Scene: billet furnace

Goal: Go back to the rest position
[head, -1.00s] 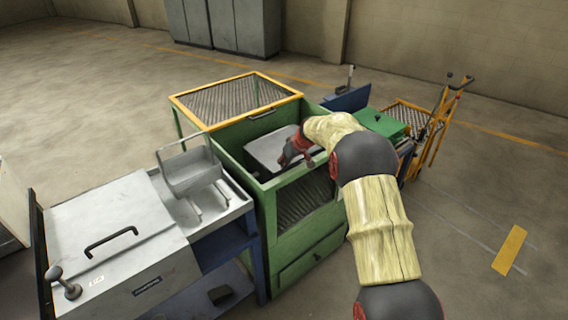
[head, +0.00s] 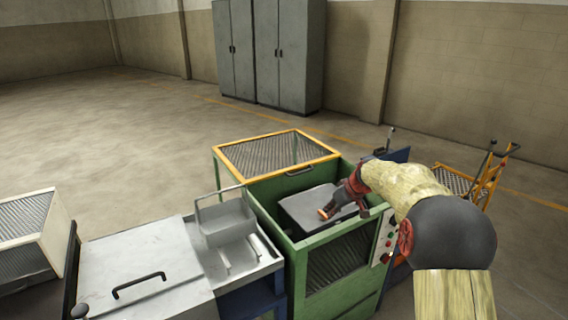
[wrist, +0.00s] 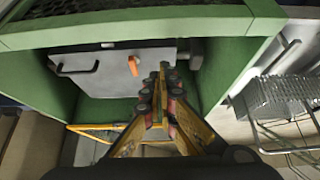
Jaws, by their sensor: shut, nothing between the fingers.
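My gripper (head: 335,208) is at the end of my arm, over the open top of the green machine frame (head: 322,240). It also shows in the wrist view (wrist: 160,90), with its fingers together and nothing between them. Below and beside it inside the green frame is a grey box with a flat lid (head: 308,208). In the wrist view this grey box (wrist: 112,72) shows a dark handle and a small orange piece close to my fingertips. I cannot tell whether the fingers touch it.
A yellow-edged mesh guard (head: 275,152) tops the frame's back. A wire basket (head: 226,220) stands left on a metal tray, beside a grey lidded unit (head: 140,280). An orange trolley (head: 485,180) stands at right. Open floor (head: 120,140) lies behind.

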